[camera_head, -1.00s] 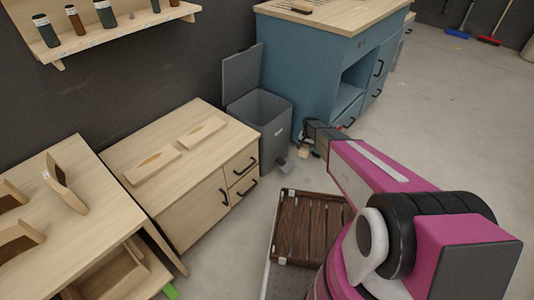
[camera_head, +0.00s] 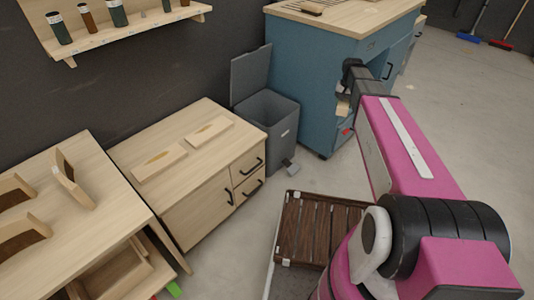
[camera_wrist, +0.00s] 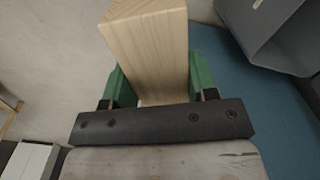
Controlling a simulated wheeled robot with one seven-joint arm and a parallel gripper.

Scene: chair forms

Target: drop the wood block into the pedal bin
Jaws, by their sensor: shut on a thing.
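The wood block (camera_wrist: 148,45) is pale, squared timber. In the wrist view it stands between the green fingers of my gripper (camera_wrist: 160,82), which is shut on it. In the head view the block (camera_head: 343,106) is small and partly hidden at my gripper (camera_head: 345,92), in front of the blue cabinet. The pedal bin (camera_head: 268,124) is grey, with its lid (camera_head: 250,78) raised at the back and a pedal at the front. The bin stands left of my gripper, apart from it. Part of the bin also shows at the top right of the wrist view (camera_wrist: 268,28).
A blue cabinet (camera_head: 300,80) stands right of the bin. A low wooden cabinet (camera_head: 190,205) stands left of it. A slatted dark wood piece (camera_head: 312,230) lies in front. Open concrete floor (camera_head: 470,110) is on the right.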

